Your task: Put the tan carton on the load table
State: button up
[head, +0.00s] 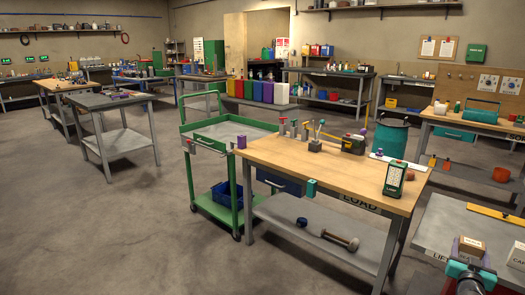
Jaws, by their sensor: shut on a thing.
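The load table (300,158) has a wooden top and the word LOAD on its front edge, and stands right of centre in the head view. My gripper (471,268), with teal fingers, is at the bottom right. It is shut on the tan carton (471,245), a small box with a tan top and a pale label. The carton is over the grey table (440,227) marked LIFT, to the right of the load table. I cannot tell whether it touches that table. The gripper hides part of the carton.
A second carton (517,257) stands at the right edge. A yellow strip (495,213) lies behind on the grey table. On the load table are a green handheld device (395,180), a yellow-black tool (353,144) and small items. Its front left top is mostly clear. A green cart (207,135) stands left.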

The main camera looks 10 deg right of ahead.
jog(key=w+a+r+n+t+y, duration=0.3)
jog(key=w+a+y, duration=0.1)
jog(key=w+a, duration=0.85)
jog(key=w+a+r+n+t+y, duration=0.3)
jog(key=w+a+n+y, duration=0.15)
jog(key=w+a, duration=0.8)
jog(key=w+a+r+n+y, duration=0.2)
jog(key=a+y, duration=0.2)
jog(key=a, duration=0.6)
jog(key=w+a+r+n+y, duration=0.15)
jog(key=a+y, duration=0.25)
jog(key=a, duration=0.6)
jog(key=s+a+f+n+g+y, duration=0.2)
jog(key=s+a+n+g+y, duration=0.3)
jog(key=a, duration=0.6)
jog(key=s+a+f+n+g+y, duration=0.1)
jog(key=s+a+n+g+y, duration=0.15)
jog(key=a+n+y, duration=0.55)
notch_tip(320, 180, up, 6)
jog(key=a+m+p, duration=0.2)
jog(key=m+p, duration=0.1)
jog(key=p, duration=1.1)
jog(key=shift+s+r+h, duration=0.2)
jog(key=shift+s+h, duration=0.2)
jog(key=shift+h, duration=0.05)
jog(key=shift+a+p, duration=0.1)
jog(key=shift+p, duration=0.2)
